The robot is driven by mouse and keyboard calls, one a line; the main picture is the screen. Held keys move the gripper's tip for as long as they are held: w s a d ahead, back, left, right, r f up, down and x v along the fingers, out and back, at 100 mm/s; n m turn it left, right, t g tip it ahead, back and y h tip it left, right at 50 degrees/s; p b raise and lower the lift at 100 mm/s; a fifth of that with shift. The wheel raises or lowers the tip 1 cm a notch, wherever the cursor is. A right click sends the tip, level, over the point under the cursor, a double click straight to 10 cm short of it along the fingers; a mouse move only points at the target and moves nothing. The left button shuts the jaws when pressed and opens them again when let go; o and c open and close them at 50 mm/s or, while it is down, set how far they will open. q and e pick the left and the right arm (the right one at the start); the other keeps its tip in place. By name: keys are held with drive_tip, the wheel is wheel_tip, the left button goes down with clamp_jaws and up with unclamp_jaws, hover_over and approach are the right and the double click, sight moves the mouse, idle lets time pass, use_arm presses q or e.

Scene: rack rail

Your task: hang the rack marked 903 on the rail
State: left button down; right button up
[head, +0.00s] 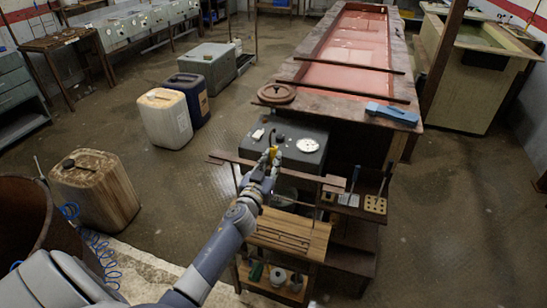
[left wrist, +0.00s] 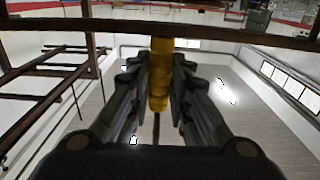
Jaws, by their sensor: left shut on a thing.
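My left gripper (head: 268,166) is shut on a yellow grip (head: 273,153), above the small bench in the middle of the head view. In the left wrist view the yellow grip (left wrist: 160,75) stands between the two dark fingers. I cannot make out the rest of what hangs from it, and no number 903 is readable. A long brown bar (head: 318,177), which looks like the rail, runs left to right beside the gripper. In the left wrist view a brown bar (left wrist: 240,36) crosses above the fingertips; I cannot tell whether it touches the grip. My right gripper is out of view.
A long tank of red liquid (head: 352,48) with crossbars lies behind. A blue tool (head: 392,114) and a round brown lid (head: 277,93) rest on its rim. Below the bar is a wooden shelf (head: 290,235). A rusty can (head: 94,190) and a white can (head: 164,118) stand left.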

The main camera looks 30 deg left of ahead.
use_arm(q)
drive_tip(key=v, duration=0.6)
drive_tip(key=shift+s, duration=0.3)
idle(0.4)
